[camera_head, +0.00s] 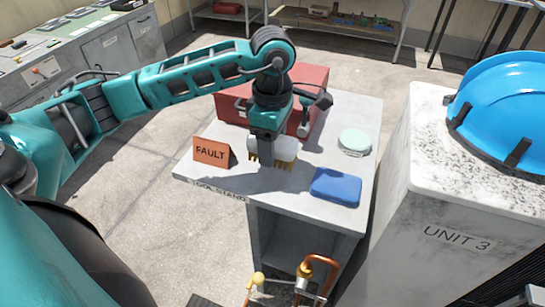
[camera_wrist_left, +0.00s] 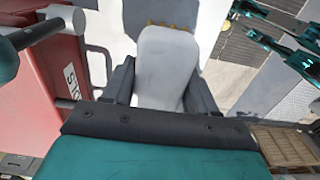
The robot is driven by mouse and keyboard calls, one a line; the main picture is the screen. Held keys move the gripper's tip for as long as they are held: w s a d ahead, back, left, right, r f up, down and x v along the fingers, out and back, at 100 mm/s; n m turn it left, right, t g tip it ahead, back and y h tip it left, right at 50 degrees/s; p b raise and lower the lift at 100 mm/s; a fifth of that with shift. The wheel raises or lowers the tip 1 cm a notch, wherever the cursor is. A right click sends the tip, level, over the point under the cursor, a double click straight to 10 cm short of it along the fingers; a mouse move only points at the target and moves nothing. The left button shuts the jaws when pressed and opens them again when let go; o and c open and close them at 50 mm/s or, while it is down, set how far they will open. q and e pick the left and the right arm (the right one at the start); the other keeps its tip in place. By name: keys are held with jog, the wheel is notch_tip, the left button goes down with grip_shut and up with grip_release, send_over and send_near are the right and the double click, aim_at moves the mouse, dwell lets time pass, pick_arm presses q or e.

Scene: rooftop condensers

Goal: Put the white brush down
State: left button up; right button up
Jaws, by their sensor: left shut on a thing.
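My left gripper (camera_head: 268,140) is shut on the white brush (camera_head: 286,147), over the front part of the tool stand's grey top (camera_head: 225,180). The brush's tan bristles point down, close to the top; I cannot tell if they touch it. In the left wrist view the brush's white body (camera_wrist_left: 165,62) sits between the two dark fingers of my left gripper (camera_wrist_left: 160,88), with the bristles at its far end. The gripper hides part of the brush in the head view.
An orange FAULT sign (camera_head: 212,152) stands left of the brush, a blue folded cloth (camera_head: 336,187) lies to its right, and a pale green round tin (camera_head: 355,141) behind that. A red box (camera_head: 312,82) is at the back. The UNIT 3 condenser (camera_head: 450,200) stands to the right.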

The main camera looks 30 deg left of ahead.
pick_arm(q)
notch_tip(320, 180, down, 4)
jog(key=shift+f, duration=0.1)
jog(key=o, duration=1.1)
jog(key=shift+f, duration=0.2)
notch_tip(320, 180, up, 13)
jog(key=shift+s, duration=0.15)
dwell(0.3)
